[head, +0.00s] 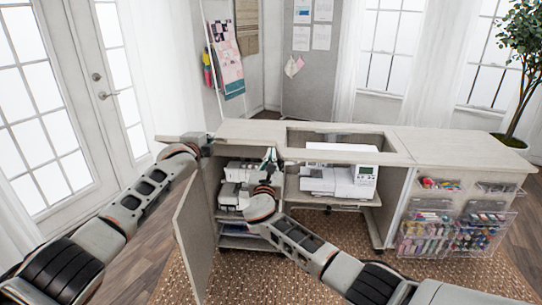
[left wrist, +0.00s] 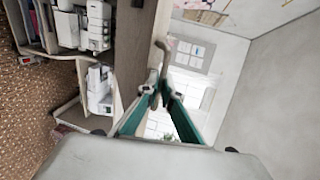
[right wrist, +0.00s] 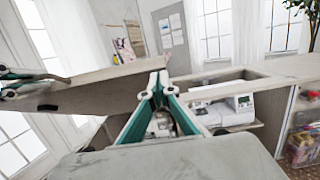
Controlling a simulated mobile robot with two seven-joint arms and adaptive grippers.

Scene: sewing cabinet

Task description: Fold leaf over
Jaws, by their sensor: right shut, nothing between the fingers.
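The sewing cabinet (head: 260,133) stands ahead with its pale top. A flat leaf (head: 172,138) sticks out past the top's left end. In the right wrist view the leaf (right wrist: 95,93) is a long, tilted board with its underside showing. My left gripper (head: 207,146) is at the leaf; its fingers (left wrist: 157,92) are close together beside a board edge, and whether they grip it is unclear. My right gripper (head: 268,172) is shut and empty, in front of the open cabinet below the top. Its fingertips (right wrist: 158,78) appear close to the board's right end in that view.
An open door panel (head: 193,235) hangs at the cabinet's left front. A white sewing machine (head: 340,178) sits in the opening, with a serger (head: 240,172) on the left shelves. Clear bins (head: 455,235) hang at the right. The cabinet's right top is clear.

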